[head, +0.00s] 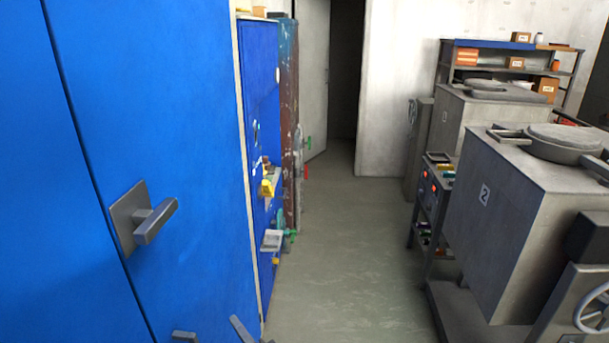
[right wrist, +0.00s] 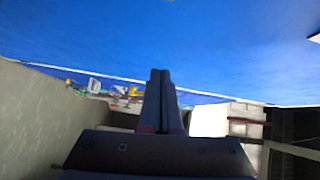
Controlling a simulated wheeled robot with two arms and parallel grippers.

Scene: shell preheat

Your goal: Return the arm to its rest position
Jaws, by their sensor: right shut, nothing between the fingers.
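My right gripper (right wrist: 160,76) shows in the right wrist view with its two dark fingers together and nothing between them. The fingers point up the picture toward the blue surface. In the head view only a small grey tip of it (head: 240,329) seems to show at the bottom edge, close to the blue cabinet (head: 190,110). The rest of my right arm is out of the head view. My left gripper does not show in either view.
The blue cabinet with a grey handle (head: 148,215) stands close on the left. Beyond it is a blue panel (head: 262,90) with small items. On the right stand grey furnaces (head: 490,235) and a shelf (head: 505,48). The floor (head: 345,250) between is clear to a doorway (head: 345,90).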

